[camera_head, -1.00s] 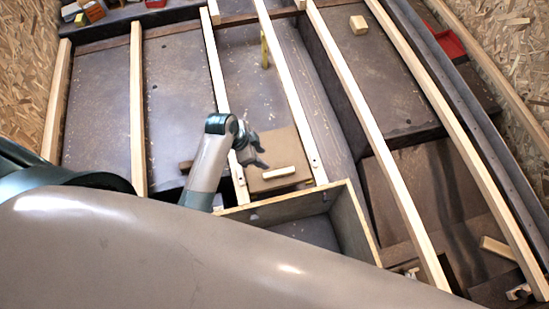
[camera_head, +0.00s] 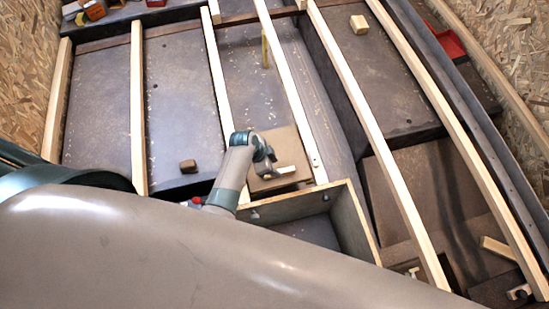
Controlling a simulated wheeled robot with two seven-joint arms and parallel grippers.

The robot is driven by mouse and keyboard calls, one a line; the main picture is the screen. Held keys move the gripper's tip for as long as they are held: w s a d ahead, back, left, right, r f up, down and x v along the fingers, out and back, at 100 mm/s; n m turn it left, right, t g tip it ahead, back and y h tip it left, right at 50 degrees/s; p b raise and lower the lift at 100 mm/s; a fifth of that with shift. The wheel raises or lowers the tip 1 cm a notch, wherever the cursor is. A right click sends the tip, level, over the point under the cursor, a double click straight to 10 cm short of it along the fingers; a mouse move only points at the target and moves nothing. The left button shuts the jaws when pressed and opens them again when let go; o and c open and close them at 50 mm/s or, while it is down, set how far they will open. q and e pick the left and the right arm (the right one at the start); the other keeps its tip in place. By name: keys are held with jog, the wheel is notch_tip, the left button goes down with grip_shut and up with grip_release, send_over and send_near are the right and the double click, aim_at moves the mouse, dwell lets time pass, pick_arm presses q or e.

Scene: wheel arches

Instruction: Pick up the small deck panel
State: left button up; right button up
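The small deck panel (camera_head: 284,143) is a flat brown board between two pale wooden battens, near the middle of the view. A short pale wooden bar (camera_head: 286,170), like a handle, lies across its near part. My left gripper (camera_head: 269,168) is over the panel's left side, at the left end of the bar. Its fingers point down and are partly hidden by the wrist, so I cannot tell whether they touch the bar. The panel lies flat. My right gripper is not in view.
An open wooden box (camera_head: 348,215) stands just in front of the panel. Long pale battens (camera_head: 285,75) cross the dark deck.

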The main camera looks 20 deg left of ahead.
pick_arm(q)
jog(key=shift+f, duration=0.1)
jog(key=shift+a+x, duration=0.15)
jog(key=shift+x, duration=1.1)
jog(key=shift+a+x, duration=0.1)
jog(key=shift+x, duration=1.15)
jog(key=shift+s+f, duration=0.15)
grip_shut()
